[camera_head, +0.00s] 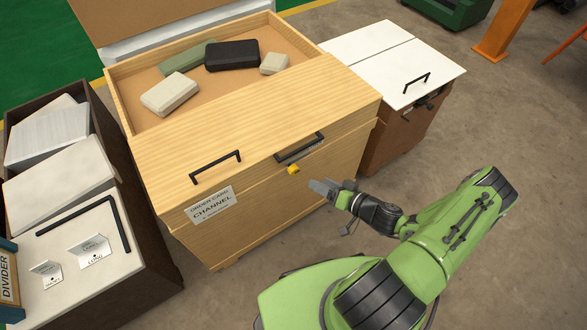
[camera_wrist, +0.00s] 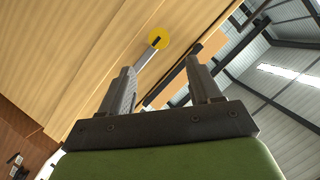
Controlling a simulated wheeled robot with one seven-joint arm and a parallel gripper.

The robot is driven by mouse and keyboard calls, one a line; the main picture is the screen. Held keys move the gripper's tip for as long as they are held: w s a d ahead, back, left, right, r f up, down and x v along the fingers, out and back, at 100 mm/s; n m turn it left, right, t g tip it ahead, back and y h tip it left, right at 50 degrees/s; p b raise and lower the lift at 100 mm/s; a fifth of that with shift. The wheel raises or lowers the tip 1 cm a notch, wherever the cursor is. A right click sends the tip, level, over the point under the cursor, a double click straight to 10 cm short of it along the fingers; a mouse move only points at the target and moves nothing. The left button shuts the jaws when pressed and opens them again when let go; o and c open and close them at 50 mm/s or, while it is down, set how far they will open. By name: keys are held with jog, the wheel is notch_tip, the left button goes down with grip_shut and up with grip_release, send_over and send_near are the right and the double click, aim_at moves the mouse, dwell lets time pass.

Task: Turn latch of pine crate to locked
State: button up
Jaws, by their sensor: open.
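The pine crate (camera_head: 275,185) is a light wooden box in the middle of the head view. Its lid covers the front part of the top, and its rear part is open. The latch (camera_head: 293,170) shows as a small yellow knob on the crate's front, below the right-hand black handle. In the wrist view the latch (camera_wrist: 158,40) is a yellow disc with a dark mark and a grey bar, ahead of my fingers. My gripper (camera_head: 322,187) is just right of and below the latch, apart from it. In the wrist view my gripper (camera_wrist: 163,77) is open and empty.
A label card (camera_head: 210,205) is on the crate's front left. Several blocks (camera_head: 232,55) lie in its open part. A dark crate with a pale lid (camera_head: 75,225) stands left, and a brown crate with a white top (camera_head: 405,70) stands behind right.

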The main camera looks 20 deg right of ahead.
aim_at(297, 171)
jog(key=b+x, duration=0.2)
jog(key=x, duration=1)
jog(key=shift+w+a+f+b, duration=0.15)
jog(key=shift+w+f+b, duration=0.05)
jog(key=shift+b, duration=0.1)
grip_shut()
